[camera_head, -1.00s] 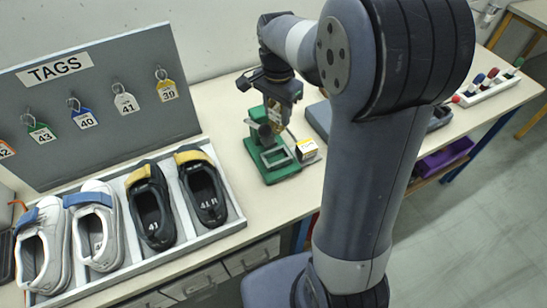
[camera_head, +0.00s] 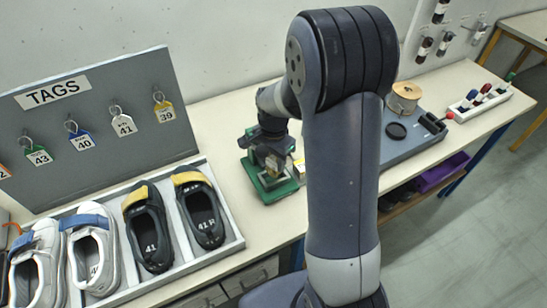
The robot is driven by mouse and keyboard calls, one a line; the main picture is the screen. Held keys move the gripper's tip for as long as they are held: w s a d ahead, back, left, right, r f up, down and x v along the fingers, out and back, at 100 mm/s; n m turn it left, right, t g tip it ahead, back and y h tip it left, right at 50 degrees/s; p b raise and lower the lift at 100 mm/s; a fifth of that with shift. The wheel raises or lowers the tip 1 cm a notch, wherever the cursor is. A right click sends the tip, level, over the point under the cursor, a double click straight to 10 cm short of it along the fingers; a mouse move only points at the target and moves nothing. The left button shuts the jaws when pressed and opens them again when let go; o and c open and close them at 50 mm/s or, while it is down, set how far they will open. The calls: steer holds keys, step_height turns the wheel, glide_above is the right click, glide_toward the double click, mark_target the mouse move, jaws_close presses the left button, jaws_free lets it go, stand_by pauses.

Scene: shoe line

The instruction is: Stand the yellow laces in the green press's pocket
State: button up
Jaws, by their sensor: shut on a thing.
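The green press (camera_head: 256,177) stands on the table behind the shoe tray, with its green base and part of its frame visible. My gripper (camera_head: 272,152) points down over the press, shut on a small tan-yellow piece (camera_head: 274,165) that looks like the yellow laces. The piece is low at the press, but the fingers and press parts cover most of it. I cannot tell whether it is in the pocket or touching it. A small box with yellow on it (camera_head: 299,166) stands right of the press, partly hidden by my arm.
A tray of shoes (camera_head: 232,232) is at the front left, below a TAGS board (camera_head: 90,120) with hanging tags. Right of my arm are a grey station (camera_head: 412,143), a spool (camera_head: 404,97) and a white rack (camera_head: 483,103) of coloured-top items.

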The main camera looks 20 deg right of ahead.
steer(key=shift+f, duration=0.1)
steer(key=shift+f, duration=0.15)
steer(key=o, duration=1)
steer(key=shift+c, duration=0.2)
step_height(320, 180, up, 13)
steer(key=shift+f+b, duration=0.2)
steer(key=shift+b, duration=0.3)
